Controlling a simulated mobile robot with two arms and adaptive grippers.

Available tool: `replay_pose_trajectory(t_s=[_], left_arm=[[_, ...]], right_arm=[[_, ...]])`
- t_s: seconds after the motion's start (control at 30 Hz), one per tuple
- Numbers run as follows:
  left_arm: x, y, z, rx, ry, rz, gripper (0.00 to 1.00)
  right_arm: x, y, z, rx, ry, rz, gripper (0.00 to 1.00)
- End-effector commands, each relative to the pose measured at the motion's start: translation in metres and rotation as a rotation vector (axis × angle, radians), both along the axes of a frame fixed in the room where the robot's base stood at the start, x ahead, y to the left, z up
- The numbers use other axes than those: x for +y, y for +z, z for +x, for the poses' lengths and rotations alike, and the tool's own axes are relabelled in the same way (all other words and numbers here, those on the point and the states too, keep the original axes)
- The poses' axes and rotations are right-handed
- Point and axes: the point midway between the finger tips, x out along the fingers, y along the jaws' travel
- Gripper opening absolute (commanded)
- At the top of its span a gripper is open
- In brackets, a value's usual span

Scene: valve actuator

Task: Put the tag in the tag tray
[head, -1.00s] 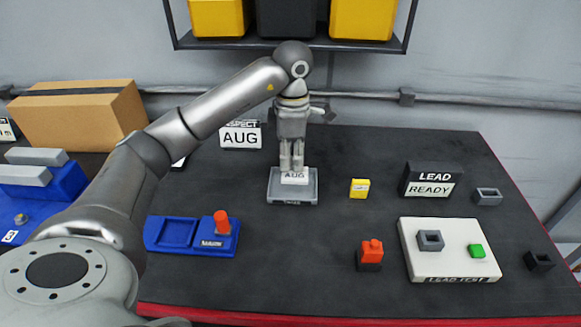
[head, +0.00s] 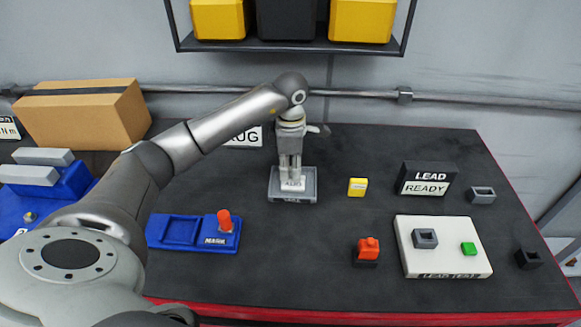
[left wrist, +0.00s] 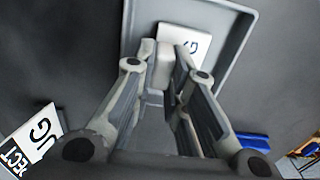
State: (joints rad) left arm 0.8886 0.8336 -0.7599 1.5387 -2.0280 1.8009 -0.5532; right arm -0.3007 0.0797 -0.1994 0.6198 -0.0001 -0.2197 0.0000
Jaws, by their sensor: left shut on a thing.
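The tag (head: 293,186) is a small white block with dark letters, within the outline of the grey tag tray (head: 311,197) at the middle of the table. My left gripper (head: 290,178) points straight down over the tray and is shut on the tag. In the left wrist view the tag (left wrist: 194,44) shows part of its lettering beyond the fingers (left wrist: 166,62), inside the tray's rim (left wrist: 238,42). I cannot tell whether the tag touches the tray floor. My right gripper is out of view.
A yellow block (head: 357,187) stands right of the tray. A blue tray with a red peg (head: 224,221) lies front left. An AUG sign (head: 245,137) stands behind, partly hidden by my arm.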

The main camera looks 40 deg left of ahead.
Motion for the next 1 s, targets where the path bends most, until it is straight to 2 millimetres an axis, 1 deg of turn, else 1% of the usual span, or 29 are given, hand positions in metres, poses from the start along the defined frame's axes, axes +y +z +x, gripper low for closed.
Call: replay_pose_trajectory(t_s=[0.03, 0.2, 0.47, 0.6, 0.63, 0.77, 1.0], left_arm=[[0.0, -0.002, 0.0, 0.0, 0.0, 0.0, 0.15], [0.0, -0.001, 0.0, 0.0, 0.0, 0.0, 0.35], [0.0, -0.001, 0.0, 0.0, 0.0, 0.0, 0.35], [0.0, 0.004, 0.0, 0.0, 0.0, 0.0, 0.35], [0.0, 0.005, 0.001, -0.002, 0.0, 0.0, 0.35], [0.001, 0.021, 0.001, -0.005, 0.0, 0.001, 0.35], [0.0, 0.066, 0.001, -0.005, 0.0, 0.0, 0.35]], right_arm=[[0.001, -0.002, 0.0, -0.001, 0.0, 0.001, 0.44], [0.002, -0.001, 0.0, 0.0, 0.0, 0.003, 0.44], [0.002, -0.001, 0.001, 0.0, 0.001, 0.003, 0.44], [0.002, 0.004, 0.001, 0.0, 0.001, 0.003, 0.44], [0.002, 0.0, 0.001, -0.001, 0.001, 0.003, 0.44], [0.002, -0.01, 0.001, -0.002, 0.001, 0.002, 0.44], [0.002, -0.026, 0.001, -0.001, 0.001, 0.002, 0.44]])
